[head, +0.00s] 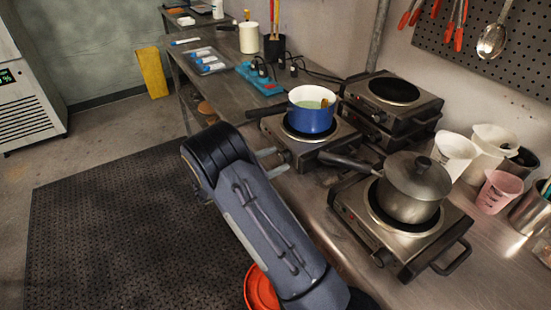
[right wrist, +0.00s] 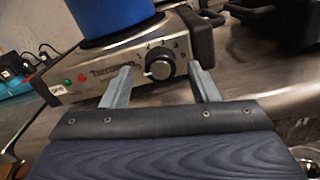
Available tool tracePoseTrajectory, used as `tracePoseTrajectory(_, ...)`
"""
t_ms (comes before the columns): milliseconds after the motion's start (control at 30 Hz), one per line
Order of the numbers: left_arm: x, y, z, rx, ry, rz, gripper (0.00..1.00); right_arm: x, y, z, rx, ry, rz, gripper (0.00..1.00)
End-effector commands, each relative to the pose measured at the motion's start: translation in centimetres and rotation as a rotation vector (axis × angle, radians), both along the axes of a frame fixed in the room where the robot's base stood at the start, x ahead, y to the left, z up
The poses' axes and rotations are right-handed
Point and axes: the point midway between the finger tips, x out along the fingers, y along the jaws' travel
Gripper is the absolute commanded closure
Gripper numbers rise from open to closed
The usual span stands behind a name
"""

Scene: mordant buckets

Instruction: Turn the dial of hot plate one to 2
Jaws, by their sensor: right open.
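A hot plate (head: 290,141) with a blue pot (head: 311,112) on it stands at the bench's front edge. My right gripper (head: 269,161) is open in front of this panel. In the wrist view, its two fingers (right wrist: 160,70) stand on either side of the dial, with gaps. No hot plate number is legible. My left gripper is not in view.
A second hot plate (head: 352,216) with a lidded steel pot (head: 411,190) stands nearer, its handle reaching toward the first plate. Stacked hot plates (head: 391,106) are behind. Beakers (head: 492,145) stand at the right. A blue power strip (head: 260,79) lies beyond.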

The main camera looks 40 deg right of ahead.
Motion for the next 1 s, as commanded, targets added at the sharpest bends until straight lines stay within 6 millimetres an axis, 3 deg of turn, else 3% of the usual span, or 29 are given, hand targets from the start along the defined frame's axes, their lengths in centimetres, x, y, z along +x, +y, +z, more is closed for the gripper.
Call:
tracePoseTrajectory(333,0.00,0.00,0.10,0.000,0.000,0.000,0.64,-0.10,-0.63,-0.05,0.001,0.000,0.000,0.45)
tracePoseTrajectory(700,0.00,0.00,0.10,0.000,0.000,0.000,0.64,-0.10,-0.61,-0.05,0.001,0.000,-0.001,0.90)
tracePoseTrajectory(1000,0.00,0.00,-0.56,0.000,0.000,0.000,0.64,-0.11,-0.62,-0.21,-0.004,-0.043,0.000,0.90)
